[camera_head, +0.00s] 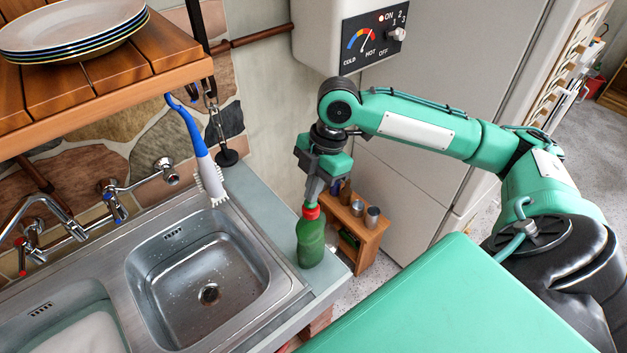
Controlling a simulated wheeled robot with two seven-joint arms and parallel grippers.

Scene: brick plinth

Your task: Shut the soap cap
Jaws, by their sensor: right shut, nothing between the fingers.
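A green soap bottle (311,242) stands upright on the grey counter, right of the sink. Its red cap (310,212) is on top; I cannot tell from here whether the cap is open or shut. My right gripper (311,201) points down directly above the cap, its fingers shut and empty. The fingertips are at or just over the cap's top; whether they touch it is unclear, and they partly cover it. My left gripper is not in view.
A metal sink (283,293) with taps lies left of the bottle. A blue-and-white brush (202,160) hangs from the wooden shelf (130,90), which holds stacked plates (72,32). A small wooden rack (368,243) stands beyond the counter, beside the fridge (440,80).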

